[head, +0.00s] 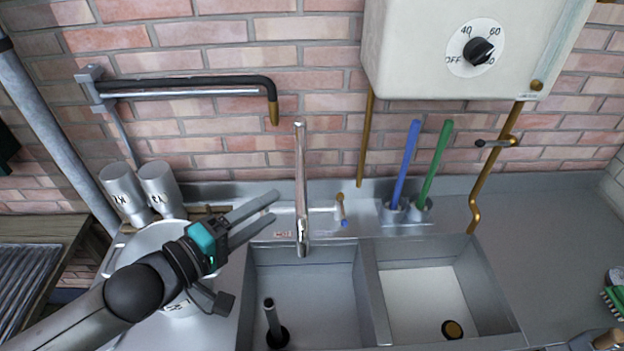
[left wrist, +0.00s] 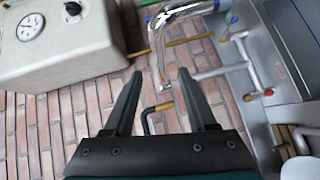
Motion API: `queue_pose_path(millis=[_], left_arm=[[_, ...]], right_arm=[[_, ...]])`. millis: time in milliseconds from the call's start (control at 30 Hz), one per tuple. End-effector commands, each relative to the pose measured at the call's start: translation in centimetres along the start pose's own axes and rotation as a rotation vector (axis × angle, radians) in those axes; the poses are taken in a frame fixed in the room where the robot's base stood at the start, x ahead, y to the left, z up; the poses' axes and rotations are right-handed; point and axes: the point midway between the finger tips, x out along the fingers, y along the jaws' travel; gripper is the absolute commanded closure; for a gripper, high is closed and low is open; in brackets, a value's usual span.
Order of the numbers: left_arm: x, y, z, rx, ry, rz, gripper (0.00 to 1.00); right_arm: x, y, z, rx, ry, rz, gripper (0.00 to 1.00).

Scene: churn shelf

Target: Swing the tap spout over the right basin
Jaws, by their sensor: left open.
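The chrome tap spout (head: 301,180) stands at the back of the sink in the head view, its lower end near the rear edge of the left basin (head: 310,290). The right basin (head: 425,290) is to its right, past a divider. My left gripper (head: 273,206) is open and empty, its fingertips just left of the spout. In the left wrist view the curved spout (left wrist: 157,42) shows ahead, with its end near the gap between the fingers (left wrist: 160,76); whether they touch is unclear.
A standing pipe (head: 271,318) rises in the left basin. Small tap levers (head: 341,210) and blue (head: 411,150) and green (head: 437,155) brushes in holders stand behind the basins. Metal cups (head: 160,190) are at left. A black-sleeved wall pipe (head: 190,84) hangs above.

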Motion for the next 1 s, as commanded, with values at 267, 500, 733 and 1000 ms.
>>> queue_pose_path(millis=[267,500,733,1000], left_arm=[[4.4,0.2,-0.1,0.001,0.001,0.002,0.43],[8.6,0.2,0.0,0.003,0.001,0.002,0.43],[11.2,0.0,0.0,0.001,0.0,-0.001,0.43],[12.1,0.0,0.0,0.002,0.0,-0.002,0.43]], right_arm=[[-0.5,0.0,-0.1,0.0,0.0,0.0,1.0],[-0.8,0.0,-0.1,0.0,0.0,0.0,1.0],[-1.0,0.0,-0.1,0.0,0.001,0.0,1.0],[-1.0,0.0,-0.1,0.0,0.001,0.0,1.0]])
